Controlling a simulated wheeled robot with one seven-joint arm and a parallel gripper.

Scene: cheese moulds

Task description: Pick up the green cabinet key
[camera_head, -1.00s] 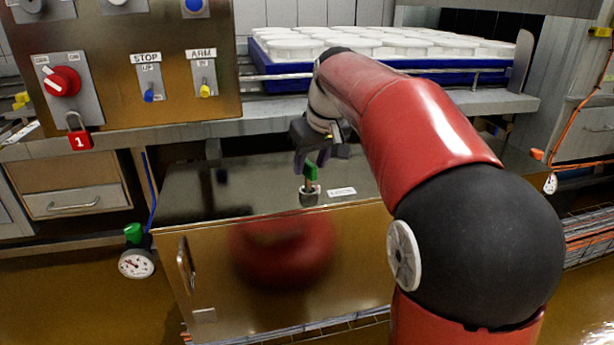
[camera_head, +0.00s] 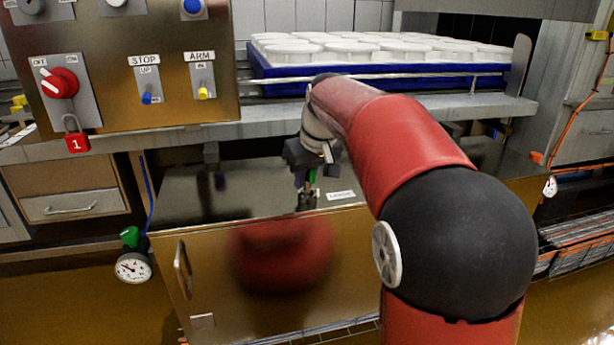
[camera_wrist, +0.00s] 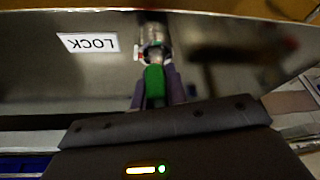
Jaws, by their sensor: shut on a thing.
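The green cabinet key (camera_wrist: 154,86) shows in the wrist view between the two purple fingers of my gripper (camera_wrist: 156,84). My gripper is shut on its green head. The key's lower end meets the round metal lock (camera_wrist: 153,36) on the cabinet top, and I cannot tell how deep it sits. In the head view my gripper (camera_head: 306,190) reaches down to the cabinet top. A sliver of the green key (camera_head: 312,176) shows there, and the rest is hidden by my fingers.
A LOCK label (camera_head: 341,195) lies beside the lock on the shiny steel cabinet (camera_head: 270,265). Behind stands a blue tray (camera_head: 380,72) of white moulds on a shelf. A control panel (camera_head: 120,65) with a red padlock (camera_head: 77,143) is at the left. A gauge (camera_head: 133,267) hangs lower left.

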